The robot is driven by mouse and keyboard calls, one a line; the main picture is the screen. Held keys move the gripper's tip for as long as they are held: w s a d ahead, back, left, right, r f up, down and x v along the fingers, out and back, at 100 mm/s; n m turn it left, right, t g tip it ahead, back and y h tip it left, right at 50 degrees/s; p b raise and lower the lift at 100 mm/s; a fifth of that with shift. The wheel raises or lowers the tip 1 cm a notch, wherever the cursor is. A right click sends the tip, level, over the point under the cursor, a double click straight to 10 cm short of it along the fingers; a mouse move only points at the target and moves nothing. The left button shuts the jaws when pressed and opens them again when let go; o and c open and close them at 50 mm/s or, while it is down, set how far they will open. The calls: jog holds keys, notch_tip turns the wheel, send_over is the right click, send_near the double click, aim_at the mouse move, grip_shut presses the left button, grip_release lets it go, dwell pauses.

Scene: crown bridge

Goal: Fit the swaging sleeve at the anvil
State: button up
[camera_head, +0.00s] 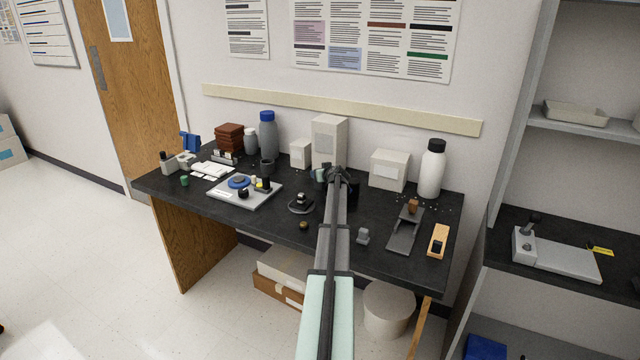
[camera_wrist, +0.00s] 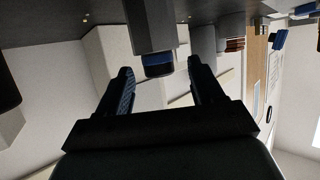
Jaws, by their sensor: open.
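My gripper (camera_head: 337,174) is at the middle back of the black bench, in front of a tall pale box. In the wrist view my gripper (camera_wrist: 163,85) has its two dark, blue-padded fingers apart. A grey block with a dark blue end (camera_wrist: 157,64) shows near the fingertips; I cannot tell whether it is between them. I cannot tell for sure which piece is the swaging sleeve or the anvil. A round dark base with a small block (camera_head: 301,203) stands left of my arm. My arm hides part of the bench.
A grey tray (camera_head: 262,194) with a blue disc lies left. A white bottle (camera_head: 432,170), a pale box (camera_head: 389,169) and a tall box (camera_head: 328,141) stand at the back. A dark grey sloped stand (camera_head: 404,234) and a wooden block (camera_head: 438,241) are at the right.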

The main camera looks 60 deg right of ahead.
jog(key=x, duration=0.5)
jog(key=shift+d+r, duration=0.1)
jog(key=shift+r, duration=0.1)
jog(key=shift+s, duration=0.1)
grip_shut()
dwell(0.3)
